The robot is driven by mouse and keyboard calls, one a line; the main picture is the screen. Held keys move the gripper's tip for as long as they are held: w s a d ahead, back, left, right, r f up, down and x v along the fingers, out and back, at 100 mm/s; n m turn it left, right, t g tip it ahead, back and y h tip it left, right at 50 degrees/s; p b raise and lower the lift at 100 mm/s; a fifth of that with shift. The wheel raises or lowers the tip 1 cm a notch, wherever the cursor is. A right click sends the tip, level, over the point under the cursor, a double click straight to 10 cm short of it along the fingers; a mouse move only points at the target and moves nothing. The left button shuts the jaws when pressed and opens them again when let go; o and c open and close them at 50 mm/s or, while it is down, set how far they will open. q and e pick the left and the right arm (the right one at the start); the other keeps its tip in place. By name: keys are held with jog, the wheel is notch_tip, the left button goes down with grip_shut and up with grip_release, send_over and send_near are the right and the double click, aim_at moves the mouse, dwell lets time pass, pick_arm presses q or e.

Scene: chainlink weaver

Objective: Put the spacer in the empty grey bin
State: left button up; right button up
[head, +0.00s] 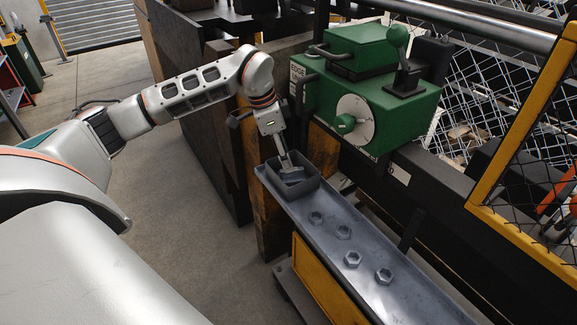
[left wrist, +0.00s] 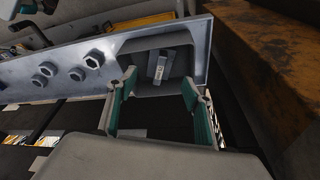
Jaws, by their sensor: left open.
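A small dark grey bin (head: 300,192) stands at the far end of the long grey metal tray. It also shows in the left wrist view (left wrist: 182,62). A small light grey metal piece, which looks like the spacer (left wrist: 160,67), lies inside the bin in the left wrist view; its full shape is hard to tell. My left gripper (head: 287,166) is over the bin, pointing down. In the left wrist view its two fingers (left wrist: 157,92) are spread apart with nothing between them, near the bin's near rim. My right gripper is not in view.
Several hex nuts or bolts (head: 352,259) lie along the tray (head: 330,283). A green machine (head: 365,90) with levers stands just behind the bin. A yellow-framed mesh guard (head: 520,150) is at the right. The concrete floor left of the tray is clear.

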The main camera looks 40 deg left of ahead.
pick_arm(q)
jog(key=v, duration=0.5)
dwell(0.4)
jog(key=shift+s, duration=0.1)
